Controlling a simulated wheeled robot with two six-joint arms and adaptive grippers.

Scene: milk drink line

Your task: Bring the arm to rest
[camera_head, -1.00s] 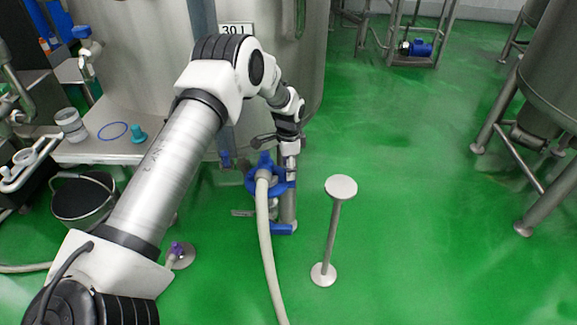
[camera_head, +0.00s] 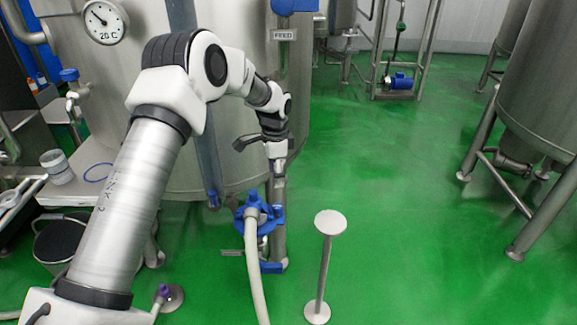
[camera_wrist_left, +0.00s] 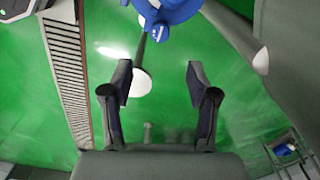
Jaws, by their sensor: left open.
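My left arm comes in from the left in the head view, bent at the elbow, with its wrist pointing down. My left gripper (camera_head: 278,168) hangs just above the blue fitting (camera_head: 250,213) at the end of a pale hose (camera_head: 256,275). In the left wrist view the two fingers of the left gripper (camera_wrist_left: 159,80) stand wide apart with nothing between them. The blue fitting (camera_wrist_left: 168,14) shows beyond the fingertips at the top edge there. My right gripper is not in view.
A large steel tank (camera_head: 120,80) with a dial gauge (camera_head: 104,21) stands behind the arm. A round-topped post (camera_head: 330,223) stands on the green floor to the right. A bucket (camera_head: 62,242) is at left. The floor further right is clear up to another tank (camera_head: 545,90).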

